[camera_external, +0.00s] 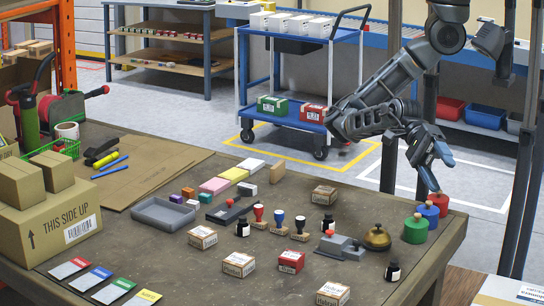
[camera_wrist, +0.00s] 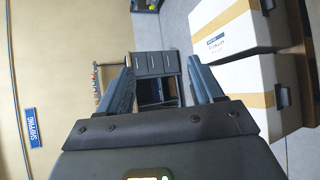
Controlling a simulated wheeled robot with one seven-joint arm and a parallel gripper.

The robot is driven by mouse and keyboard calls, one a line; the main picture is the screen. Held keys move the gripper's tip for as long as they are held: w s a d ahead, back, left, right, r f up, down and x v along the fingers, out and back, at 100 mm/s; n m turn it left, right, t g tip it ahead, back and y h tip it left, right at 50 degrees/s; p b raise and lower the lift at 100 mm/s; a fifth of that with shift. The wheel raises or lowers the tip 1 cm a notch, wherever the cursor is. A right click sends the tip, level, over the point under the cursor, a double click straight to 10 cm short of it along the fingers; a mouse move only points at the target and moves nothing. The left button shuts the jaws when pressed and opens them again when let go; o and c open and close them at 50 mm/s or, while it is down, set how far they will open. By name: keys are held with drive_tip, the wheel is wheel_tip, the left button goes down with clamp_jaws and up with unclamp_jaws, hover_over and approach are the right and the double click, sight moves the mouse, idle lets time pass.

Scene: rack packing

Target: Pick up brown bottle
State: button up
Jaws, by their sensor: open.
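No bottle looks clearly brown. My gripper (camera_external: 440,168) is in the air over the table's far right, above the coloured knobbed cylinders and apart from the bottles. In the wrist view, my gripper (camera_wrist: 162,80) has its two fingers wide apart with nothing between them. No bottle shows there.
Green (camera_external: 415,230), blue (camera_external: 428,213) and red (camera_external: 438,203) cylinders stand below my gripper. White taped boxes (camera_wrist: 240,45) show in the wrist view.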

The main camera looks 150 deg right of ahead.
drive_tip(key=s+d+f+n+g+h, duration=0.1)
drive_tip(key=d+f+g+h, duration=0.15)
drive_tip(key=d+f, duration=0.35)
drive_tip(key=s+d+f+g+h, duration=0.1)
drive_tip(key=s+d+f+h, duration=0.15)
drive_tip(key=d+f, duration=0.4)
drive_tip(key=g+h, duration=0.5)
drive_tip(key=h, duration=0.1)
hover_over(329, 213)
drive_tip(key=shift+m, duration=0.3)
drive_tip(key=f, duration=0.6)
drive_tip(key=shift+a+f, duration=0.2)
drive_tip(key=shift+f, duration=0.15)
drive_tip(key=shift+d+f+p, duration=0.1)
drive_tip(key=shift+f+p, duration=0.2)
drive_tip(key=shift+w+d+f+p, duration=0.1)
drive_tip(key=shift+f+p, duration=0.1)
drive_tip(key=shift+f, duration=1.6)
drive_tip(key=shift+w+d+f+p, duration=0.1)
drive_tip(key=shift+f+p, duration=0.05)
drive_tip(key=shift+f, duration=1.6)
drive_tip(key=shift+c, duration=0.5)
drive_tip(key=c, duration=1)
